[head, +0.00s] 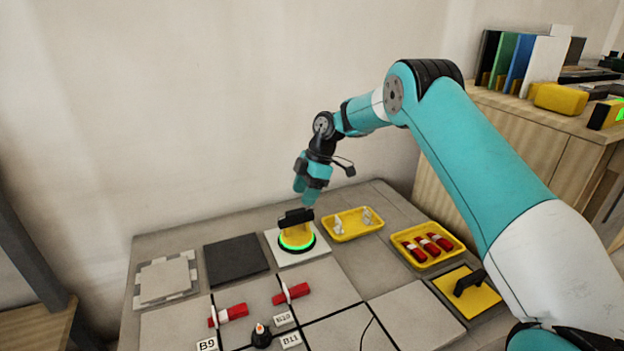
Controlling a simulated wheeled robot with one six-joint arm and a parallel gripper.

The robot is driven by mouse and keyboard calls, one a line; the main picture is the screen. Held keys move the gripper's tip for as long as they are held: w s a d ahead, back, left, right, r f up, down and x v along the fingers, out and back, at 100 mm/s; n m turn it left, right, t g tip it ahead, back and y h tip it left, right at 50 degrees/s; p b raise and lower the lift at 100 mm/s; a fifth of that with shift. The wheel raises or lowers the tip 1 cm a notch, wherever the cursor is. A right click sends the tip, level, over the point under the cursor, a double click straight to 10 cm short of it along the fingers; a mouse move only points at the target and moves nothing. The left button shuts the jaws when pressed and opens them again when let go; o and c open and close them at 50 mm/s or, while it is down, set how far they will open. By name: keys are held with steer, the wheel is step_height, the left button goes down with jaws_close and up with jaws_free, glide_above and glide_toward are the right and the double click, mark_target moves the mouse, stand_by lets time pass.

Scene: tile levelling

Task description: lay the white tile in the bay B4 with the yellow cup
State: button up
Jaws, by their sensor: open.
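The white tile (312,257) lies at the back middle of the work surface. The yellow cup (297,234) stands upright on it, with a black handle on top and a glowing green ring round its base. My gripper (305,193) is open and empty, just above the cup's handle and apart from it, pointing down. No label reading B4 can be made out, so I cannot tell which bay it is. A dark square (237,260) lies just left of the white tile.
A pale tile on a patterned base (167,279) is at the left. Red-and-white pieces (291,293) lie on the front tiles near a small black part (261,335). Yellow trays (352,224) and (428,246) and a yellow plate with a black handle (466,293) are at the right.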

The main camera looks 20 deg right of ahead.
mark_target(297, 211)
steer(key=b+x, duration=0.2)
steer(key=x, duration=0.6)
steer(key=shift+a+f, duration=0.1)
steer(key=shift+f, duration=0.25)
steer(key=c, duration=0.9)
jaws_close()
steer(key=o, duration=0.9)
jaws_free()
